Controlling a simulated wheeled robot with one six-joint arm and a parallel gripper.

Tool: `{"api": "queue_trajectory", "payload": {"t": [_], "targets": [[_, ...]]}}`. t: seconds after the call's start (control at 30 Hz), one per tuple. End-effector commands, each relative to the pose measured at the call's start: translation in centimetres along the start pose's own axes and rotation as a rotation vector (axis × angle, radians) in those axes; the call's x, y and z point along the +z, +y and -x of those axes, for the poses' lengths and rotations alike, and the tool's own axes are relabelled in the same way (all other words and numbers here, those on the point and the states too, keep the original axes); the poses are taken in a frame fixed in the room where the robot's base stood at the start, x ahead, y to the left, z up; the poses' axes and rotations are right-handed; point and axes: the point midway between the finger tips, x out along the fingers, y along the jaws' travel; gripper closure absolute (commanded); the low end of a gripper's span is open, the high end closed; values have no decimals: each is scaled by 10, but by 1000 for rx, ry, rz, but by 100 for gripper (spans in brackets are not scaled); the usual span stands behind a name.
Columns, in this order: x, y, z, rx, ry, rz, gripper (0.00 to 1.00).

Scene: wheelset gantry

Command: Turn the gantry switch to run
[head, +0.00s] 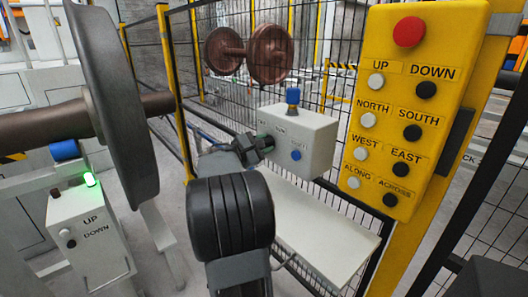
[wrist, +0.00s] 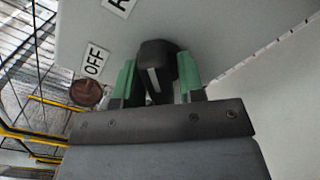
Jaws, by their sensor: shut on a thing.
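The gantry switch is a black knob (wrist: 157,68) with a white line, on a pale grey box. It sits between the green finger pads of my gripper (wrist: 160,82), which is shut on it. An OFF label (wrist: 95,60) is to the knob's left, and a partly cut-off label starting with R (wrist: 120,5) is above. I cannot tell which label the knob points to. In the head view, my gripper (head: 262,144) is at the left of the face of the switch box (head: 318,140) and hides the knob.
The box has a blue button (head: 296,155) and a blue-topped fitting (head: 292,96). A yellow pendant (head: 410,100) with several buttons hangs at right. A pale shelf (head: 325,235) lies below the box. A large wheelset (head: 110,100) and an UP/DOWN box (head: 92,240) stand at left.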

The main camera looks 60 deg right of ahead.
Motion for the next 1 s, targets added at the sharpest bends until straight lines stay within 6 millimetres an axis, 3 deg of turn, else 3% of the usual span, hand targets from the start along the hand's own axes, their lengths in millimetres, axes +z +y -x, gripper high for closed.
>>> {"api": "queue_trajectory", "payload": {"t": [0.6,0.63,0.7,1.0], "targets": [[0,0,0,-2,1,-36,88],[0,0,0,-2,1,-36,62],[0,0,0,-2,1,-36,55],[0,0,2,-1,1,-34,53]]}}
